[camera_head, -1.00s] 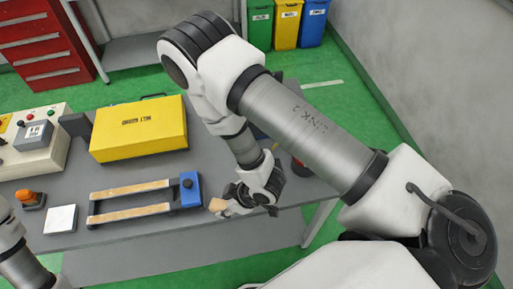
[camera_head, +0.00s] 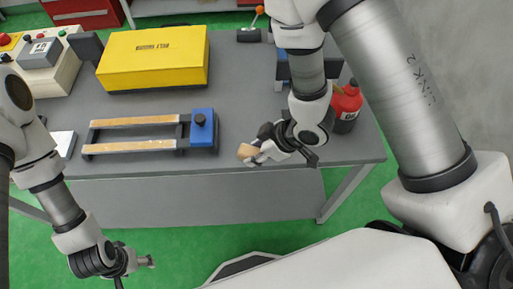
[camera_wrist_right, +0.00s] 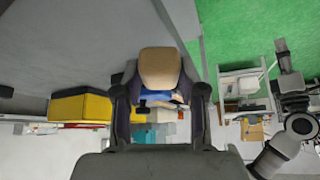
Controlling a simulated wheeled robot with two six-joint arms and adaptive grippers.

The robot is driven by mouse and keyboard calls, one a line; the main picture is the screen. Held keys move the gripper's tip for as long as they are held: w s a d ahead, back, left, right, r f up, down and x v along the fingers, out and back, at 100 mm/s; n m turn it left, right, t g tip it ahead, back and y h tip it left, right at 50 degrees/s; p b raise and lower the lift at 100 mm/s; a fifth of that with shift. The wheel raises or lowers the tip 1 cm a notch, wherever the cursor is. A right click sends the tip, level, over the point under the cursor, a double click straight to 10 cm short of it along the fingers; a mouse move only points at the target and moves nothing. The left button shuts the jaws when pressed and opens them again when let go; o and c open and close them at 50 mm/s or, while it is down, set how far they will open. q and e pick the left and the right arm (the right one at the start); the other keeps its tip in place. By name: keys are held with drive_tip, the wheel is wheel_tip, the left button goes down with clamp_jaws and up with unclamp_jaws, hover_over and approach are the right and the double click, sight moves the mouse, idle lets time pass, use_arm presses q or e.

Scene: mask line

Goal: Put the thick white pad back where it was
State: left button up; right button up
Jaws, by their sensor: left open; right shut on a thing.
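A white square pad (camera_head: 66,142) lies on the grey table to the left of the wooden-railed frame, partly hidden behind my left arm. My right gripper (camera_head: 256,153) is shut on a tan, rounded block (camera_head: 246,152) over the table's front edge, right of the frame. The block also shows in the right wrist view (camera_wrist_right: 160,68), between the fingers. My left gripper (camera_head: 137,264) is open and empty, low in front of the table and over the green floor. It is small and its fingers are hard to make out.
The frame (camera_head: 135,146) with a blue block (camera_head: 203,126) sits at the table's front. A yellow case (camera_head: 153,60) and a control box (camera_head: 45,65) stand behind it. A red can (camera_head: 346,106) stands near my right arm. Bare table (camera_head: 243,95) lies between.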

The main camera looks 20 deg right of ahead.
drive_tip(key=p, duration=0.2)
hover_over(250, 142)
drive_tip(key=s+d, duration=0.1)
drive_tip(key=s, duration=0.1)
drive_tip(key=shift+w+d, duration=0.15)
drive_tip(key=shift+d, duration=0.05)
wheel_tip(250, 142, down, 3)
drive_tip(key=shift+w+f, duration=0.15)
drive_tip(key=shift+f, duration=0.05)
drive_tip(key=shift+w+d+f, duration=0.1)
drive_tip(key=shift+f, duration=0.2)
drive_tip(key=shift+f, duration=0.1)
drive_tip(key=o, duration=1)
drive_tip(key=shift+r, duration=0.35)
drive_tip(key=v, duration=1.1)
drive_tip(key=shift+s+d+r, duration=0.15)
drive_tip(key=shift+s+r, duration=0.15)
